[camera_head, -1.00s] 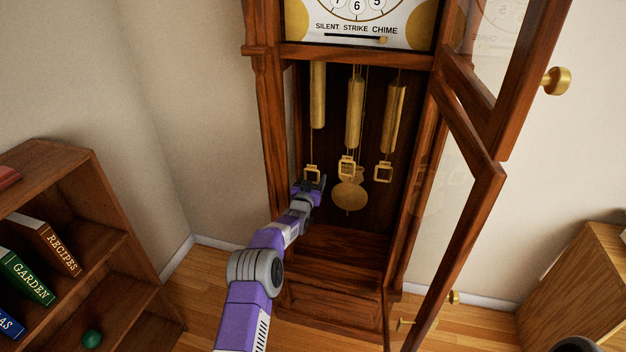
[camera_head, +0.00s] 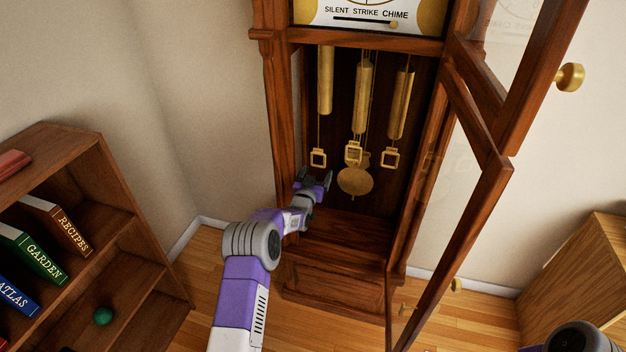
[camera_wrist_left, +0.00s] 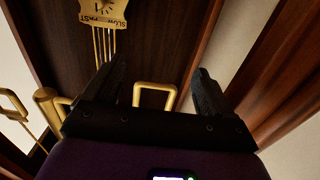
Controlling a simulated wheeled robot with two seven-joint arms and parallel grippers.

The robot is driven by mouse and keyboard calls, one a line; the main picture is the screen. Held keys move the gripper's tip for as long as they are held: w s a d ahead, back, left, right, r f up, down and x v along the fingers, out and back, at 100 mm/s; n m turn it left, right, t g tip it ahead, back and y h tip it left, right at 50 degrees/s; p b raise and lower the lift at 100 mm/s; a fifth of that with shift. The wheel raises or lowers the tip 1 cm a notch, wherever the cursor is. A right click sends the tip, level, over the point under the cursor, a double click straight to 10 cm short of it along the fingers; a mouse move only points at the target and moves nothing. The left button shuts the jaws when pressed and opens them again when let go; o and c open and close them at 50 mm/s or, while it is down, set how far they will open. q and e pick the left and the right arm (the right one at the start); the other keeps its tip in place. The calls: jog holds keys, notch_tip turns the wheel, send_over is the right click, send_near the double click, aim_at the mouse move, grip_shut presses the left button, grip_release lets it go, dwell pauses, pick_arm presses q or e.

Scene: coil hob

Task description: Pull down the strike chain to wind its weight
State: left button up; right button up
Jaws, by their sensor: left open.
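Three brass weights hang in the open clock case: left (camera_head: 325,80), middle (camera_head: 361,92) and right (camera_head: 401,102). A square brass pull hangs below each: left pull (camera_head: 318,158), middle pull (camera_head: 353,152), right pull (camera_head: 390,159). No label shows which chain is the strike one. My left gripper (camera_head: 316,181) is open and empty, just below the left pull. In the left wrist view a brass pull (camera_wrist_left: 155,86) shows between the open fingers of the left gripper (camera_wrist_left: 155,72), with no finger seen closed on it. My right gripper is not in view.
The brass pendulum bob (camera_head: 353,181) hangs low behind the pulls. The glazed door (camera_head: 447,260) stands open at the right. The case's side post (camera_head: 281,120) is close on the left. A bookshelf (camera_head: 95,180) is at far left, a wooden cabinet (camera_head: 575,275) at right.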

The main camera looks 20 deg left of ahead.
pick_arm(q)
jog(key=shift+s+d+p, duration=0.15)
jog(key=shift+s+p, duration=0.25)
jog(key=shift+s, duration=1.4)
jog(key=s+d+f+n+g+h+p, duration=0.1)
jog(key=s+d+f+g+h+p, duration=0.1)
jog(key=s+d+f+g, duration=0.6)
jog(key=s+d+f+g+h+p, duration=0.2)
jog(key=s+d+f, duration=0.5)
jog(key=s+f, duration=0.45)
jog(key=s+d+g+h+p, duration=0.1)
jog(key=s+d+g, duration=0.2)
jog(key=s, duration=1)
jog(key=s+d+r+g+h+p, duration=0.1)
jog(key=s+d+g, duration=0.3)
jog(key=s, duration=1)
jog(key=shift+d+r+p, duration=0.25)
jog(key=shift+d+p, duration=0.2)
jog(key=shift+d, duration=0.6)
jog(key=shift+w, duration=0.1)
jog(key=shift+c, duration=0.4)
